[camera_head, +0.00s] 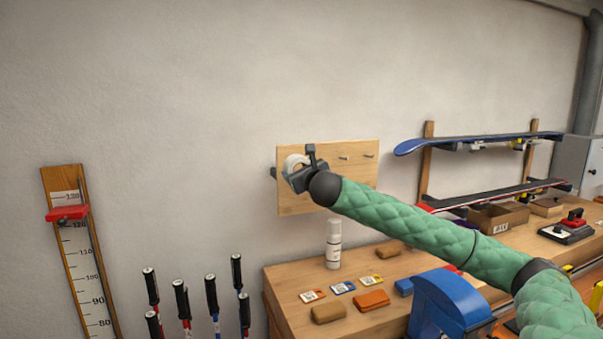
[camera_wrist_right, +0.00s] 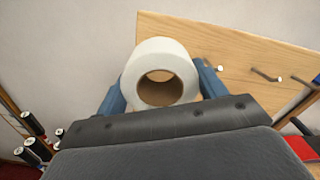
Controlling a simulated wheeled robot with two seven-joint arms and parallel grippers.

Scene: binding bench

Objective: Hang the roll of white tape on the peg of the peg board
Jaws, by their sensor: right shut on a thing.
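The roll of white tape (camera_wrist_right: 160,72) has a brown core, which faces the camera in the right wrist view. In the head view the roll (camera_head: 295,162) shows at the left part of the wooden peg board (camera_head: 330,196). My right gripper (camera_wrist_right: 160,88) is shut on the roll, with a blue finger on each side; it also shows in the head view (camera_head: 298,172). Two pegs show bare: a middle peg (camera_head: 344,157) and a right peg (camera_head: 369,155). Whether a peg stands behind or inside the roll is hidden. My left gripper is not in view.
Below the board, a bench (camera_head: 290,285) holds a white bottle (camera_head: 333,243), small coloured cards and blocks, and a blue clamp-like object (camera_head: 446,306). Skis on a wall rack (camera_head: 426,165) are at right. A height scale (camera_head: 82,255) and several poles (camera_head: 212,300) stand left.

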